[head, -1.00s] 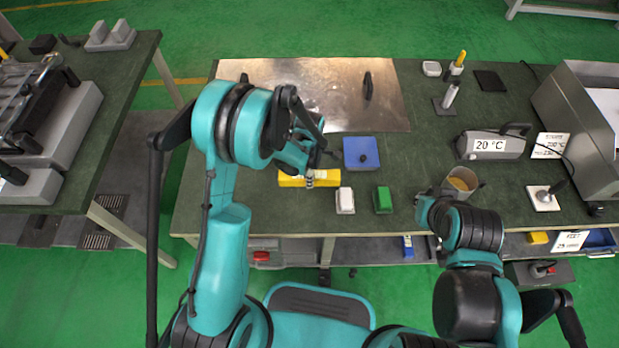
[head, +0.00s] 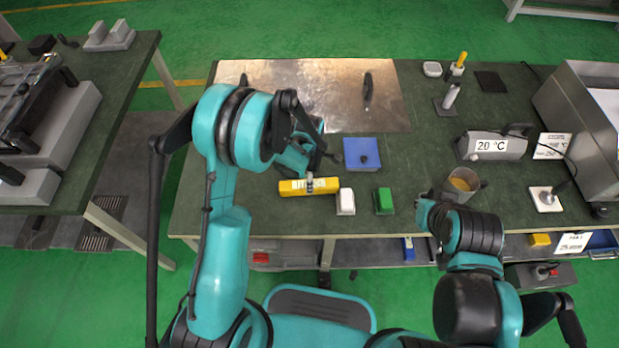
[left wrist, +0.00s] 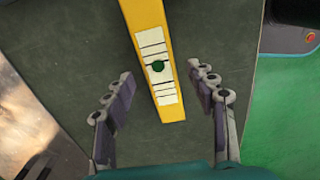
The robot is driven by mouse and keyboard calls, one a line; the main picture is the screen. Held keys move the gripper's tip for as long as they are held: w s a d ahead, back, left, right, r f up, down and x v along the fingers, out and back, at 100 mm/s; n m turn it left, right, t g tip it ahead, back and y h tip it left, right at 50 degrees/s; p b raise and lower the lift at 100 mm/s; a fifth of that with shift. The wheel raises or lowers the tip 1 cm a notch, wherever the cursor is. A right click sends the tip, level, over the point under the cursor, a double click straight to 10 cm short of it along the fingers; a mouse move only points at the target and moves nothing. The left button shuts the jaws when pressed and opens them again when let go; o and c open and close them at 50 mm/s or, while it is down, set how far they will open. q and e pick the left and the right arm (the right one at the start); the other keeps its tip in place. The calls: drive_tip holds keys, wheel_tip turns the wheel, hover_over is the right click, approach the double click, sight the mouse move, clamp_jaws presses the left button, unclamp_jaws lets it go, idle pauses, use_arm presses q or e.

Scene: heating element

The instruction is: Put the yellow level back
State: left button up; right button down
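The yellow level (head: 307,186) lies on the dark green table top near its front edge, left of the white block. In the left wrist view the level (left wrist: 155,60) runs from the top edge down to between my fingers, its pale scale and green dot facing up. My left gripper (left wrist: 164,95) is open, with one finger on each side of the level's near end and a gap to each. In the head view it (head: 318,160) is just behind the level, partly hidden by my arm. My right gripper (head: 432,205) is beside the metal mug; its fingers are too hidden to judge.
A white block (head: 345,202), a green block (head: 383,201) and a blue square (head: 361,154) with a dark knob are close to the level. A metal mug (head: 463,184) and a 20 °C device (head: 493,146) stand to the right. A metal plate (head: 330,85) covers the back left.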

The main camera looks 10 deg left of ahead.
use_arm(q)
drive_tip(key=shift+r+p, duration=0.55)
drive_tip(key=s+a+r+m+t+p, duration=0.2)
drive_tip(key=s+r+m+p, duration=0.15)
drive_tip(key=r, duration=0.85)
drive_tip(key=s+a+r+m+t+p, duration=0.1)
drive_tip(key=s+a+r+m+p, duration=0.3)
drive_tip(key=r, duration=0.9)
drive_tip(key=s+a+r+m+t+b, duration=0.1)
drive_tip(key=s+r+m+t, duration=0.3)
drive_tip(key=s+m, duration=0.5)
drive_tip(key=shift+a+r+m+b, duration=0.2)
drive_tip(key=shift+m+b, duration=0.5)
drive_tip(key=shift+m, duration=1.15)
